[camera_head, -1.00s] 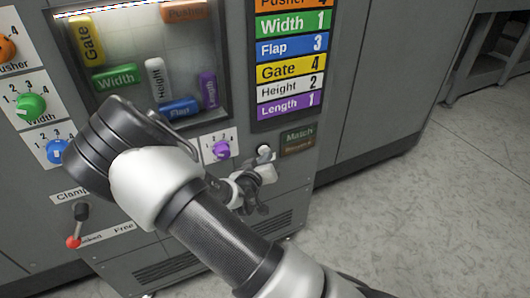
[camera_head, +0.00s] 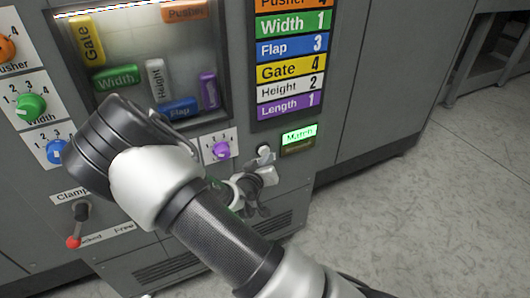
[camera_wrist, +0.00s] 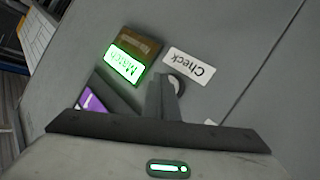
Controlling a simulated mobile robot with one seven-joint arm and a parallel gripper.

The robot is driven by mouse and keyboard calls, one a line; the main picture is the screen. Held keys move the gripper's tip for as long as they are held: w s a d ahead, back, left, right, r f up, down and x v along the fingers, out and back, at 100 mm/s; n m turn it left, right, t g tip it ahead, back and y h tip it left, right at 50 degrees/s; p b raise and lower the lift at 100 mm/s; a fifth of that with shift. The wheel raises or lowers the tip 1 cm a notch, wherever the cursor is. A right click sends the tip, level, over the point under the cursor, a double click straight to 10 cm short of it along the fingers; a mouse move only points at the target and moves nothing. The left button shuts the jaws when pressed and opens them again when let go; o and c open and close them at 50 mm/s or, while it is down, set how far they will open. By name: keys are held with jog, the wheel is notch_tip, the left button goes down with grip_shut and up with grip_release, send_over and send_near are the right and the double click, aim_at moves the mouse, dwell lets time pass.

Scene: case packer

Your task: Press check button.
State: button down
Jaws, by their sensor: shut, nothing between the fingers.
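In the head view my gripper (camera_head: 264,155) is at the panel's lower right, just left of the lit indicator and hiding the button. The "Match" indicator (camera_head: 299,134) glows green, and it also shows lit in the wrist view (camera_wrist: 124,65). The lower half of the indicator is dark brown.
A display list (camera_head: 291,62) shows coloured rows with numbers. The purple dial (camera_head: 221,150) is left of my gripper. The green dial (camera_head: 30,104), blue dial (camera_head: 55,152) and red-tipped clamp lever (camera_head: 74,241) are farther left. Open floor (camera_head: 420,220) lies to the right.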

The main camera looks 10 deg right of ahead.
jog(key=shift+s, duration=0.25)
jog(key=shift+d, duration=0.1)
jog(key=s, duration=0.2)
jog(key=s+d, duration=0.1)
jog(key=s, duration=0.2)
jog(key=shift+d, duration=0.1)
jog(key=shift+w, duration=0.1)
dwell(0.4)
